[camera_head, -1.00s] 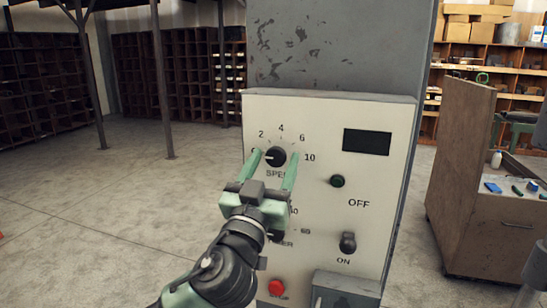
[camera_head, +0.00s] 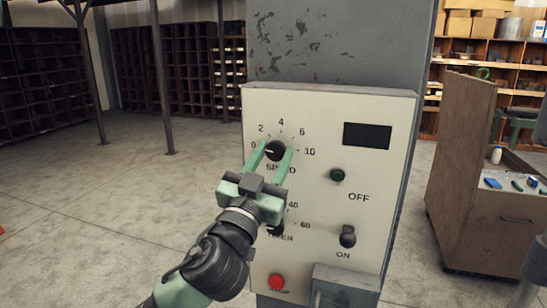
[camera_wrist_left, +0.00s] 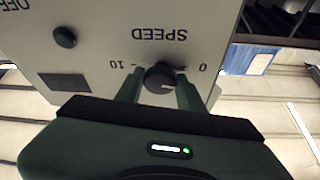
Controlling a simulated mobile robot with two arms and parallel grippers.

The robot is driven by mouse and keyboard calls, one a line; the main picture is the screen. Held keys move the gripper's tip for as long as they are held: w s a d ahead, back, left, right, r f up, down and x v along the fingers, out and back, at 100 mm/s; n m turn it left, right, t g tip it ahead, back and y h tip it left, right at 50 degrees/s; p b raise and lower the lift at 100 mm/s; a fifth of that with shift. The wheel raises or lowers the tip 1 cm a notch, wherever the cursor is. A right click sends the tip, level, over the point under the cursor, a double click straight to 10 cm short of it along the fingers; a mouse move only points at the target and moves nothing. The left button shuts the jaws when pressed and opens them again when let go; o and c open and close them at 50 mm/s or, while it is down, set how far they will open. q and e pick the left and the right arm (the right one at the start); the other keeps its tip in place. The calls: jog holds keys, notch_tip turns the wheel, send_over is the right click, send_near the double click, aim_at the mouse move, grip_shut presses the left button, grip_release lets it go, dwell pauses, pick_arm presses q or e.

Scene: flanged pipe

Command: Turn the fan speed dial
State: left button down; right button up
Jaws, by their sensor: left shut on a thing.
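The fan speed dial (camera_head: 274,150) is a black knob labelled SPEED on a cream control panel (camera_head: 345,105), with a scale from 0 to 10 around it. My left gripper (camera_head: 274,153) reaches up from the lower left, with its green fingers shut on the dial, one on each side. The left wrist view shows the dial (camera_wrist_left: 160,76) upside down between the two fingers (camera_wrist_left: 158,88). The dial's pale pointer mark points toward the 0 side in the head view. My right gripper is not in view.
Below the dial are a second, partly hidden timer knob (camera_head: 277,231) and a red stop button (camera_head: 276,282). To the right are a dark display (camera_head: 367,135), a green button (camera_head: 337,175) and a black switch (camera_head: 347,236). A wooden cabinet (camera_head: 465,180) stands farther right.

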pick_arm(q)
jog(key=m, duration=0.1)
jog(key=m+g+h+p, duration=0.1)
jog(key=m, duration=0.1)
jog(key=m+h+p, duration=0.1)
jog(key=shift+a+r+m, duration=0.1)
jog(key=shift+r+m, duration=0.15)
jog(key=shift+m, duration=0.15)
jog(key=m+g+h+p, duration=0.1)
jog(key=m+p, duration=0.1)
jog(key=shift+m, duration=0.4)
jog(key=shift+f+m+g+p, duration=0.1)
jog(key=shift+m+g+p, duration=0.5)
jog(key=shift+m+p, duration=0.45)
jog(key=c, duration=0.9)
grip_release()
